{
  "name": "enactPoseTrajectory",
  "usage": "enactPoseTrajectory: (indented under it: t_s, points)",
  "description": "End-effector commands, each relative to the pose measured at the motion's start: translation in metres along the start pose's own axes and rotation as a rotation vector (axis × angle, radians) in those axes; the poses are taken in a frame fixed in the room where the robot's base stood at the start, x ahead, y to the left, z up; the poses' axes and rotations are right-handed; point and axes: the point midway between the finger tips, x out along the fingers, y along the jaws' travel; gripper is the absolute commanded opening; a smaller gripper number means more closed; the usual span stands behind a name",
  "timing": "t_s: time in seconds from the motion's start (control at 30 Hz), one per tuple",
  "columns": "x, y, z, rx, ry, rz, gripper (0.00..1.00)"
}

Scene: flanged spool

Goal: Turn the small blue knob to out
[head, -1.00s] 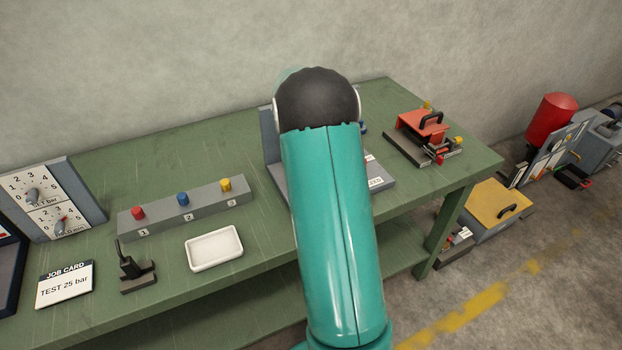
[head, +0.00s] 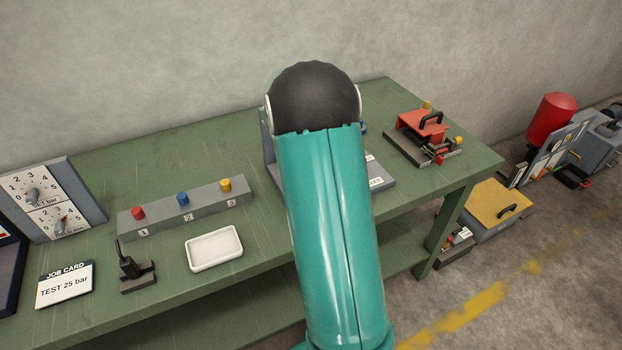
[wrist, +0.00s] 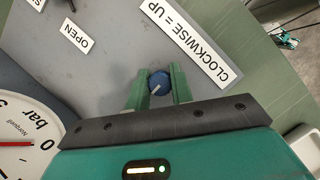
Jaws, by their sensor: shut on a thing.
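The small blue knob (wrist: 159,81) with a pale pointer line shows in the wrist view, on a grey panel (wrist: 110,75). My gripper (wrist: 158,84) has its two green fingers on either side of the knob and is shut on it. The pointer line slants toward the lower left of that picture. A label reading "CLOCKWISE = UP" (wrist: 192,40) is beside the knob. In the head view my teal arm hides the knob and the gripper, and most of the panel.
A white gauge marked bar (wrist: 22,135) is at the wrist view's lower left, near an "OPEN" label (wrist: 77,36). On the green bench (head: 120,180) stand a grey block with red, blue and yellow knobs (head: 190,207), a white tray (head: 214,248) and a red clamp device (head: 422,125).

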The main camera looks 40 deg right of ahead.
Motion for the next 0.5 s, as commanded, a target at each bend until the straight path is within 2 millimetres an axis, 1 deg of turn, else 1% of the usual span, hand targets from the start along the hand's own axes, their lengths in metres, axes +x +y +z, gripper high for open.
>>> enactPoseTrajectory:
  t_s: [0.3, 0.33, 0.43, 0.5]
  points:
    - [-0.0008, 0.0006, -0.0005, -0.003, 0.001, 0.003, 0.0]
    - [-0.0008, 0.0005, -0.0005, -0.003, 0.001, 0.003, 0.24]
    - [-0.0007, 0.0004, -0.0004, -0.003, 0.001, 0.003, 0.44]
    - [-0.0005, 0.0003, -0.0004, -0.002, 0.001, 0.002, 0.44]
